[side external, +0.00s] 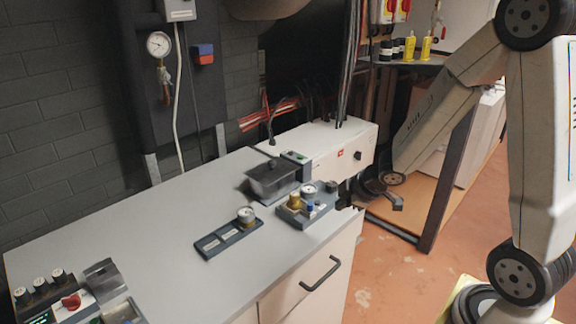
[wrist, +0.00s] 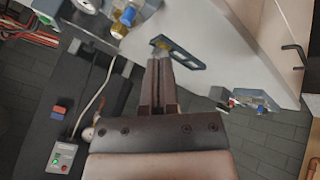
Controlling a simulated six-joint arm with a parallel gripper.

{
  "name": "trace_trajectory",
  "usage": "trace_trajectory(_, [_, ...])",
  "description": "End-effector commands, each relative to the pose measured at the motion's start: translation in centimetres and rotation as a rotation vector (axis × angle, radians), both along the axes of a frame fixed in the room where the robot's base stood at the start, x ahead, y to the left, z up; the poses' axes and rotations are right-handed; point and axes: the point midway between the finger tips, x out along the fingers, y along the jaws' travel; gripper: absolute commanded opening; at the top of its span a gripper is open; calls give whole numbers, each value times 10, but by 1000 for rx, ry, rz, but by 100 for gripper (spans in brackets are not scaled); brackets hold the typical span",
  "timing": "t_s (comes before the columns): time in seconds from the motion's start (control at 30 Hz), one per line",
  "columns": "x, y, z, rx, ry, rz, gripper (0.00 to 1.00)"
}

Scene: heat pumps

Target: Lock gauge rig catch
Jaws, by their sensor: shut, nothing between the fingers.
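The gauge rig (side external: 308,201) sits near the counter's right front edge. It is a dark base carrying a round gauge, brass fittings, a blue knob and a small dark block. I cannot tell which part is the catch or how it is set. In the wrist view, part of what looks like the rig (wrist: 125,16) shows at the top left, cut by the frame. My gripper (wrist: 158,64) is shut and empty, its fingers together. In the side view my dark gripper (side external: 374,188) is to the right of the rig, apart from it, beyond the counter edge.
A slotted dark tray (side external: 228,239) with a small round gauge (side external: 246,216) lies left of the rig. A dark lidded bin (side external: 271,181) stands behind. A control panel (side external: 70,302) is at the front left. The middle of the grey counter (side external: 150,235) is clear.

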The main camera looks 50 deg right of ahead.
Motion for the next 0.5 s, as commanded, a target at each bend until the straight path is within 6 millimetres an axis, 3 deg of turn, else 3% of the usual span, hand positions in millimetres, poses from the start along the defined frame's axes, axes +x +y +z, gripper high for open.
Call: trace_trajectory(0.5, [4,-1,-4,-8,-13,54,0])
